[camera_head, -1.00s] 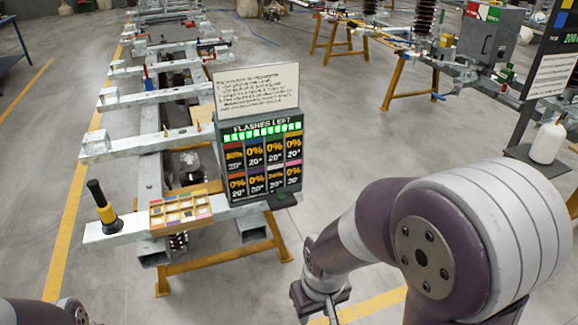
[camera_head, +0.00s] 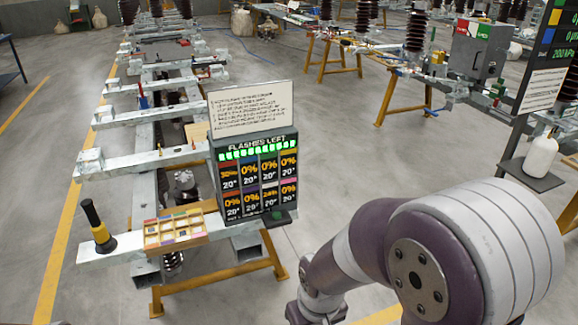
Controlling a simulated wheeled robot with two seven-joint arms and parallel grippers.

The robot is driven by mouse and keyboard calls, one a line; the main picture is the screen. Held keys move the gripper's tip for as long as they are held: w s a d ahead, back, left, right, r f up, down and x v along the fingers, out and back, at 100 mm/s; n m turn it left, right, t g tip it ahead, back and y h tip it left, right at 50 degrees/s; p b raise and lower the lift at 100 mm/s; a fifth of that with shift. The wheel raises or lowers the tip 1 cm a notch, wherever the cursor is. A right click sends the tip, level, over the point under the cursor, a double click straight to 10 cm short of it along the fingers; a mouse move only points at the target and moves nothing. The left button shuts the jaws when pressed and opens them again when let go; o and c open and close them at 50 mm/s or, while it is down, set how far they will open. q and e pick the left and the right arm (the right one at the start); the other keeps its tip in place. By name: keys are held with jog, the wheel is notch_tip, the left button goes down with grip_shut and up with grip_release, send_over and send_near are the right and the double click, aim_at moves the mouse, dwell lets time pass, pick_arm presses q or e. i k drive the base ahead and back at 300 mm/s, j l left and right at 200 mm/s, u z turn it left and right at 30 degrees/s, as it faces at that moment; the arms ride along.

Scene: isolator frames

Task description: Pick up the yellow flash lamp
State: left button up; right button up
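The yellow flash lamp (camera_head: 98,226) stands on the left end of the nearest metal crossbeam. It has a black upper part, a yellow lower body and a black base, and leans slightly. No gripper touches it. My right arm comes in at the lower right, and its gripper (camera_head: 316,312) is cut off by the bottom edge, so its fingers cannot be seen.
A sectioned wooden tray (camera_head: 176,230) lies right of the lamp. A display box (camera_head: 257,178) with a white sign (camera_head: 250,107) stands beyond it. Yellow trestle legs (camera_head: 218,282) support the metal frame. Clear floor lies left. A white bottle (camera_head: 541,155) stands at right.

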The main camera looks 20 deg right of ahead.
aim_at(102, 237)
jog(key=u, duration=0.2)
jog(key=i+l+u, duration=0.1)
jog(key=i+u, duration=0.25)
jog(key=i+l+u, duration=0.3)
jog(key=i, duration=0.2)
jog(key=i+l+u, duration=0.35)
jog(key=i+l, duration=0.35)
jog(key=i, duration=0.2)
